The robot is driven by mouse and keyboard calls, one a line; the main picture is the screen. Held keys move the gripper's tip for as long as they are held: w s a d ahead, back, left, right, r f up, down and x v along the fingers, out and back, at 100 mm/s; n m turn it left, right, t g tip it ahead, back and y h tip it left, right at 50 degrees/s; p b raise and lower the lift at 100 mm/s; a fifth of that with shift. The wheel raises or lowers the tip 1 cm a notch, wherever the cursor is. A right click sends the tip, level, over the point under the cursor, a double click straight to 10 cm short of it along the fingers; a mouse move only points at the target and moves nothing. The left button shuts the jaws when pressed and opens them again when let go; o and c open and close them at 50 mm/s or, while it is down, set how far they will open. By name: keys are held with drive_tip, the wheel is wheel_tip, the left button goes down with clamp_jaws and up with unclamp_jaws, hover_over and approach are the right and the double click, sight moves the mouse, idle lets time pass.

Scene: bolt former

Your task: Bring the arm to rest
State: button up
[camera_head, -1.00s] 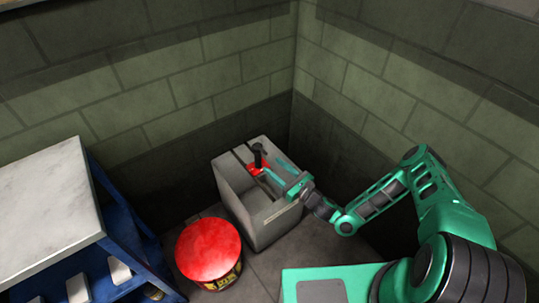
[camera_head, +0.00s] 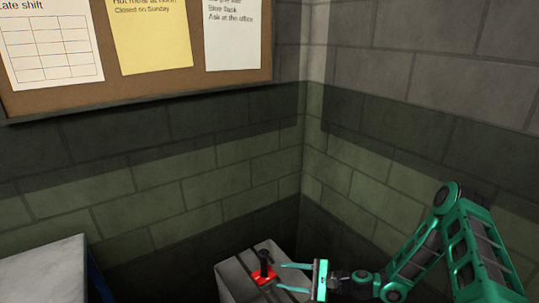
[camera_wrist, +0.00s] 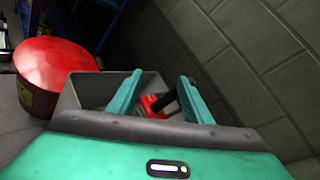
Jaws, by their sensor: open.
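My gripper (camera_head: 282,277) is open, with its two teal fingers apart, at the right side of the grey machine box in the head view. Nothing is between the fingertips that I can make out. In the wrist view the black lever (camera_wrist: 166,102) and red part (camera_wrist: 153,106) show beyond and between the open fingers (camera_wrist: 158,95). My arm reaches in from the right.
A red-topped drum (camera_wrist: 55,65) stands beside the box in the wrist view. A pale table top (camera_head: 42,270) is at the lower left in the head view. Brick walls (camera_head: 150,190) meet in a corner behind the box. A notice board (camera_head: 140,88) hangs on the left wall.

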drive_tip(key=s+d+r+n+g+h, duration=0.3)
drive_tip(key=s+d+r+n+h, duration=0.3)
drive_tip(key=d+r, duration=0.55)
drive_tip(key=s+d+r+n+g+h, duration=0.2)
drive_tip(key=s+d+r+n+h, duration=0.4)
drive_tip(key=d, duration=0.9)
drive_tip(key=s+d+r+m+h, duration=0.1)
drive_tip(key=s+d+r, duration=0.3)
drive_tip(key=s+r, duration=0.4)
drive_tip(key=s+d+r+m+h, duration=0.1)
drive_tip(key=s+d+r, duration=0.3)
drive_tip(key=s+r, duration=0.5)
drive_tip(key=s+m, duration=0.1)
drive_tip(key=s, duration=0.5)
drive_tip(key=shift+d, duration=0.1)
drive_tip(key=shift+w+f+h, duration=0.2)
drive_tip(key=shift+w+h, duration=0.1)
drive_tip(key=shift+w, duration=0.25)
